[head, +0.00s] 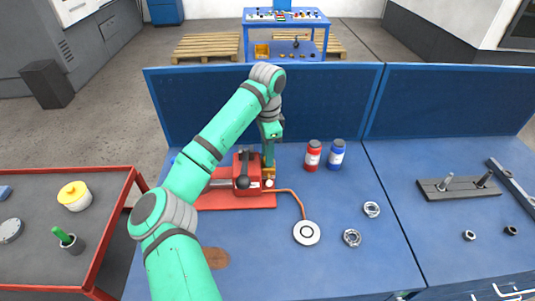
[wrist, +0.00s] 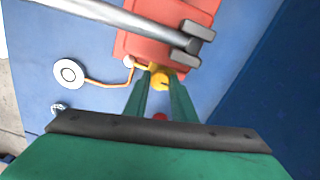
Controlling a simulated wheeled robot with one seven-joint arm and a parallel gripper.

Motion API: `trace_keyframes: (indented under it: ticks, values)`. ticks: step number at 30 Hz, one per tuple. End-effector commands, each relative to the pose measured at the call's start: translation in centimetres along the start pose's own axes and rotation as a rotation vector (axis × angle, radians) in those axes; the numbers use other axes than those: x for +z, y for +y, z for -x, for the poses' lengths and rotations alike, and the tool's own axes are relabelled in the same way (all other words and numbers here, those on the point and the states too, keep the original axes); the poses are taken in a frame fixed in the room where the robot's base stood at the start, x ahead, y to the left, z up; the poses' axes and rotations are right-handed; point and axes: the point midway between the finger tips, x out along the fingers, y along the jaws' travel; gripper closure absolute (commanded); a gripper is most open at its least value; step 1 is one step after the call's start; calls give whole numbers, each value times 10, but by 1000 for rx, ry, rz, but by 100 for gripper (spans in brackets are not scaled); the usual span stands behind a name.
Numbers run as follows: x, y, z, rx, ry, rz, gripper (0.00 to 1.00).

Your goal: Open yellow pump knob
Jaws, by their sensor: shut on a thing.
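The red pump (head: 235,199) stands on the blue table under my green arm in the head view. It fills the top middle of the wrist view (wrist: 150,45), with a silver bar (wrist: 105,12) across it. The yellow knob (wrist: 161,80) is at the pump's near end in the wrist view, between my green fingers. My gripper (wrist: 160,76) points down at the pump's right end in the head view (head: 268,161) and is shut on the yellow knob. The fingers cover the knob's sides, and its turn angle is unclear.
A copper-coloured line (head: 298,203) runs from the pump to a white round disc (head: 307,233). A red bottle (head: 313,156) and a blue bottle (head: 337,155) stand to the right. Metal rings (head: 352,238) lie nearer the front. A blue panel (head: 330,105) closes the table's back.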

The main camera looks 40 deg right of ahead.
Motion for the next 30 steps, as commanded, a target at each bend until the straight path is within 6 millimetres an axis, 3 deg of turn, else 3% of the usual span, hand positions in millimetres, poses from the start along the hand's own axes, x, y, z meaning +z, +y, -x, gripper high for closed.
trace_keyframes:
  ticks: [16, 17, 18, 30]
  values:
    - [0, 0, 0, 0, 0, 33, 99]
    - [0, 0, 0, 0, 0, 33, 72]
    - [0, 0, 0, 0, 0, 33, 69]
    - [0, 0, 8, -1, 0, 32, 69]
